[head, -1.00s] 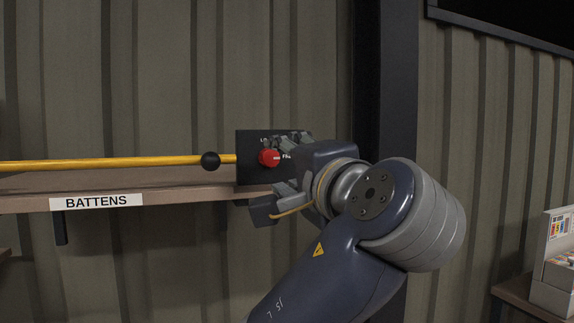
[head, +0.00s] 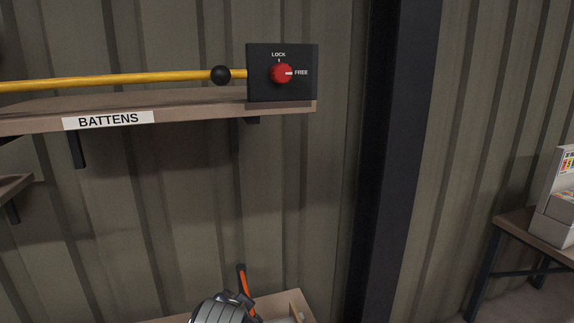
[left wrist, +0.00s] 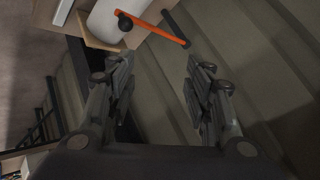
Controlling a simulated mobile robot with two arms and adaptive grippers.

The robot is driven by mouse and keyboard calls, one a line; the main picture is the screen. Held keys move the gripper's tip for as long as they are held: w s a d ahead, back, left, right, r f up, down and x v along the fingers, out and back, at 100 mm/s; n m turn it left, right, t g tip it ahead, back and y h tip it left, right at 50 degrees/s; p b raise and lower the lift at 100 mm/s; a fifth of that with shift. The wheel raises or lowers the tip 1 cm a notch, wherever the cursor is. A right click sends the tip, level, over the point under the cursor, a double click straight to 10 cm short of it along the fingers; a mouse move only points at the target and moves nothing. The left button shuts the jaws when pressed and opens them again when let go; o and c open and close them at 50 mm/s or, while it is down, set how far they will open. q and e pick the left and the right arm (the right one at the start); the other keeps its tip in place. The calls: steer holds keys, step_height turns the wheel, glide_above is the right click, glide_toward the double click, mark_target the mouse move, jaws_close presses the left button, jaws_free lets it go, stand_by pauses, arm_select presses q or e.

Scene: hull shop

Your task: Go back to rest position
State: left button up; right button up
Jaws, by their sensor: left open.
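My left gripper (left wrist: 160,62) shows in the left wrist view with its two fingers apart and nothing between them. The black panel (head: 258,88) at the right end of the shelf carries a red knob (head: 282,73). The knob's white mark points right to FREE. No gripper touches the panel or knob.
A yellow bar (head: 120,80) with a black ball lies along the BATTENS shelf (head: 200,106). An orange-handled thing (head: 246,288) stands low at centre; an orange bar (left wrist: 160,28) shows beyond my left fingers. A dark post (head: 385,170) stands right of the shelf.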

arm_select(q)
steer(key=s+a+f+n+g, duration=0.1)
steer(key=s+a+f+g, duration=0.15)
steer(key=s+f, duration=0.45)
steer(key=s+a+f+n+g, duration=0.1)
steer(key=s+a+f+n, duration=0.15)
steer(key=s+f, duration=0.4)
steer(key=s+a+f+n+g+h, duration=0.1)
steer(key=s+a+f, duration=0.2)
steer(key=s, duration=0.4)
steer(key=s+a+f+n+g, duration=0.1)
steer(key=s+a+f, duration=0.15)
steer(key=s, duration=0.55)
step_height(320, 180, down, 31)
steer(key=s+g+b, duration=0.2)
steer(key=s, duration=0.1)
steer(key=s+a+f+b, duration=0.2)
steer(key=s+a+f, duration=0.1)
steer(key=s+f, duration=1.2)
steer(key=shift+s+f+g, duration=0.35)
steer(key=shift+f, duration=0.25)
steer(key=shift+m, duration=0.25)
steer(key=shift+c, duration=0.4)
